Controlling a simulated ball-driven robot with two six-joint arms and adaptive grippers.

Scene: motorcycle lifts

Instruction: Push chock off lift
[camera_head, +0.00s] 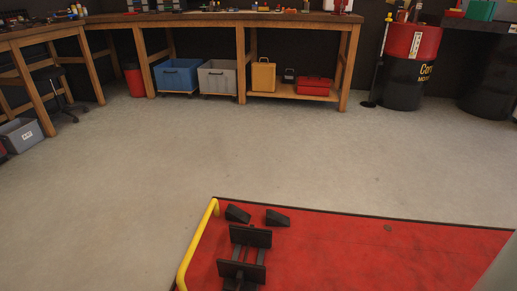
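A red motorcycle lift (350,252) with a dark edge fills the bottom right of the head view. Two black wedge chocks lie near its far left corner: a left chock (237,214) and a right chock (278,218), a little apart. Both rest on the red deck. Just nearer stands a black wheel clamp (247,255) of upright plates on a frame. A yellow bar (196,246) runs along the lift's left end, beside the left chock. Neither of my grippers shows. The lift's near part is cut off by the picture's bottom edge.
Bare concrete floor (150,175) lies open beyond and left of the lift. At the back stand wooden workbenches (245,18) with a blue bin (177,75), grey bin (218,77) and red toolbox (314,85) beneath. A red-and-black drum (406,65) stands back right.

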